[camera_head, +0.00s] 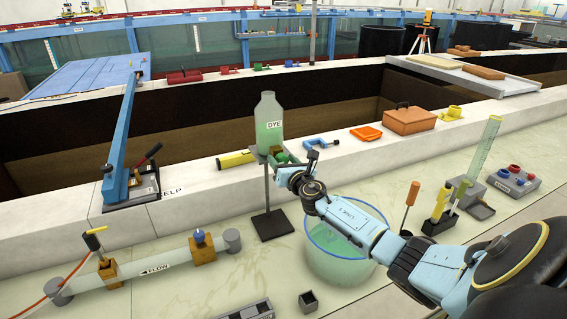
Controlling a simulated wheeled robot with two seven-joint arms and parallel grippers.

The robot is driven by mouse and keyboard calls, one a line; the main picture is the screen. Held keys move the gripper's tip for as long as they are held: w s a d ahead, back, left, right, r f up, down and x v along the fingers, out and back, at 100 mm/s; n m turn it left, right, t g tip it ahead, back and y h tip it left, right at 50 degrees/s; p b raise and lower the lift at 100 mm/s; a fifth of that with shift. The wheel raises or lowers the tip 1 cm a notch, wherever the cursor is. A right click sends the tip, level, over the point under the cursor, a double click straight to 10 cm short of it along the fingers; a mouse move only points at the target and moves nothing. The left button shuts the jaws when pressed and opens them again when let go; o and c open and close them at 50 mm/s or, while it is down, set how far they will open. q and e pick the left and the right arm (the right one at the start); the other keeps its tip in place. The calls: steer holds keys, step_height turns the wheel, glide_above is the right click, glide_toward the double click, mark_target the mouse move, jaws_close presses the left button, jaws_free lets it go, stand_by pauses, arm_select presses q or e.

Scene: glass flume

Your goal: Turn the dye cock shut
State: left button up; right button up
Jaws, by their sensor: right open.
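The dye bottle (269,135), clear with pale green liquid and a DYE label, stands upright on a small platform on a dark stand (268,195). A green part (282,157) shows at the platform, just below the bottle; it looks like the dye cock, but its handle angle is hard to make out. My right gripper (294,160) is open right beside this green part and partly covers it. I cannot tell whether its fingers touch it. My left gripper is not in view.
A clear round tub (337,266) with a blue rim stands below my right arm. A flow pipe (145,270) lies at the left. A screwdriver (411,197) and a tall measuring cylinder (484,146) stand at the right.

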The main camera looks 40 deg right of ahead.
steer(key=c, duration=1)
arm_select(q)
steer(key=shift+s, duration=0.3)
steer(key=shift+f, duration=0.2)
arm_select(e)
steer(key=shift+m, duration=0.4)
steer(key=m+b, duration=0.1)
steer(key=m, duration=0.3)
steer(key=shift+f, duration=0.1)
steer(key=m+b, duration=0.1)
steer(key=m, duration=0.3)
steer(key=shift+m, duration=0.3)
steer(key=m, duration=0.4)
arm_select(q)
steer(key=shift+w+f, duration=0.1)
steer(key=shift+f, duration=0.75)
arm_select(e)
steer(key=shift+m, duration=2.2)
